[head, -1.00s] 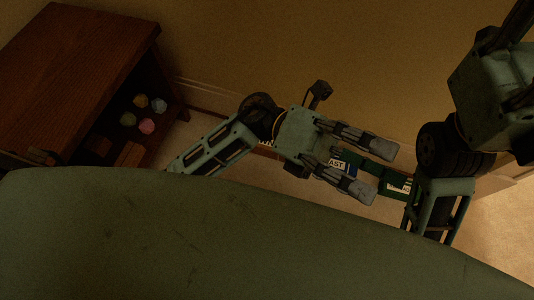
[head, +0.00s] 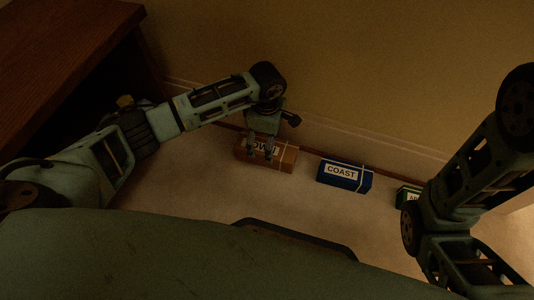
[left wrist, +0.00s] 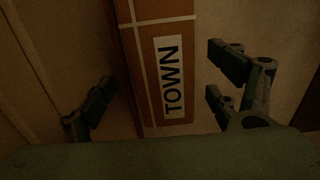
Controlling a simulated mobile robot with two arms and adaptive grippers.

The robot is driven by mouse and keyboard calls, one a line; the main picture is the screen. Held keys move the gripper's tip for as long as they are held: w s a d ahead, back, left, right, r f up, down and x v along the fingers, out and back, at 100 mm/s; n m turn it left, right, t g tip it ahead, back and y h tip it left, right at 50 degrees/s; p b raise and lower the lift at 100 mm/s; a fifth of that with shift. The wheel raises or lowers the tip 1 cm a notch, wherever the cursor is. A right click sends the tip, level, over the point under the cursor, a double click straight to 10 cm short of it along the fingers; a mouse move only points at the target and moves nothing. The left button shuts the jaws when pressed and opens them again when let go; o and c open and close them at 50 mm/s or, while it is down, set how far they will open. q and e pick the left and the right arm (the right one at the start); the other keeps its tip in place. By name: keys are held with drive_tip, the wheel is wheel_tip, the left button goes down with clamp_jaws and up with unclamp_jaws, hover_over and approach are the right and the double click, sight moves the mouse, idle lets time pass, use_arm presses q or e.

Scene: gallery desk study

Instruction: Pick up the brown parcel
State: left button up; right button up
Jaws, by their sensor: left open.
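The brown parcel (head: 285,159) lies on the floor near the wall, with white string and a white label. In the left wrist view the parcel (left wrist: 148,75) has a label reading TOWN. My left gripper (head: 260,154) points down over the parcel's left part and hides some of its label. In the left wrist view my left gripper (left wrist: 160,95) is open, with the parcel between its fingers and visible gaps on both sides. My right arm shows at the right, but its gripper is not in view.
A blue parcel (head: 343,175) labelled COAST lies to the right of the brown one. A green parcel (head: 407,196) is farther right, partly hidden by my right arm. The wall runs close behind them. A dark wooden cabinet (head: 60,60) stands at the left.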

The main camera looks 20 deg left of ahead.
use_arm(q)
drive_tip(key=shift+s+d+f+b, duration=0.1)
drive_tip(key=shift+f+b, duration=1.25)
drive_tip(key=shift+f, duration=0.15)
drive_tip(key=shift+s+d+f+b, duration=0.1)
drive_tip(key=shift+f+b, duration=1.25)
drive_tip(key=shift+f, duration=0.1)
drive_tip(key=shift+r, duration=0.1)
drive_tip(key=shift+c, duration=0.2)
drive_tip(key=shift+a, duration=0.1)
drive_tip(key=c, duration=1.5)
drive_tip(key=shift+c, duration=0.3)
drive_tip(key=shift+r, duration=0.2)
